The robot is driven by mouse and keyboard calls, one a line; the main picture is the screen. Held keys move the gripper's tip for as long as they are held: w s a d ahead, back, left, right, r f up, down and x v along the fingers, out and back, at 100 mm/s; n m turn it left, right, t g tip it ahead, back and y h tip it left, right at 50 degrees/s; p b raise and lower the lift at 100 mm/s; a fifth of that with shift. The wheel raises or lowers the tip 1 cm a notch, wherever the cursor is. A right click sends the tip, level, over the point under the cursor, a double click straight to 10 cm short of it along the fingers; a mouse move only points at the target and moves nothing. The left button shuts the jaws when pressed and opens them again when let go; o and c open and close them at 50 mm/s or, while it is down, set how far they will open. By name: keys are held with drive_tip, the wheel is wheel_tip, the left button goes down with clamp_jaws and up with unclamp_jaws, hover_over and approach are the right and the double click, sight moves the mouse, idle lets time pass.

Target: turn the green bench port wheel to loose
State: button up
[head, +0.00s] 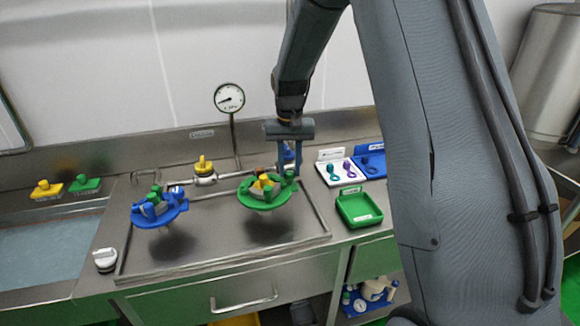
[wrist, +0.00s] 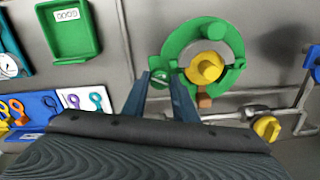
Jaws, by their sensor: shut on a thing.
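The green bench port wheel (head: 258,203) stands raised over the sunken steel bench top, right of the blue wheel. It has a yellow knob at its middle and upright green pegs. In the wrist view the green wheel (wrist: 232,38) fills the upper middle, with the yellow knob (wrist: 206,67) inside its ring and a small orange-brown block (wrist: 204,100) at its near edge. My gripper (head: 290,172) reaches down at the wheel's right side. In the wrist view my gripper (wrist: 162,82) has its two fingers on either side of a green peg of the wheel, shut on it.
A blue wheel port (head: 172,213) stands to the left. A yellow-handled valve (head: 204,168) and a pressure gauge (head: 229,98) are behind. A green tray (head: 359,221) and a white tag board (head: 327,172) lie to the right. The bench front is mostly clear.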

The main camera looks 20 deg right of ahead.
sight(289, 171)
drive_tip(key=n, duration=0.5)
drive_tip(key=shift+w+r, duration=0.1)
drive_tip(key=n, duration=0.6)
drive_tip(key=shift+n, duration=0.4)
drive_tip(key=o, duration=1)
drive_tip(key=shift+o, duration=0.2)
drive_tip(key=shift+r+b, duration=1.1)
drive_tip(key=shift+r, duration=2.8)
drive_tip(key=s+f+m, duration=0.4)
drive_tip(key=s, duration=0.8)
drive_tip(key=s+f+m+t+b, duration=0.1)
drive_tip(key=s+f+m, duration=0.4)
drive_tip(key=s, duration=0.7)
drive_tip(key=shift+s+a+f, duration=0.15)
drive_tip(key=shift+s+a, duration=0.2)
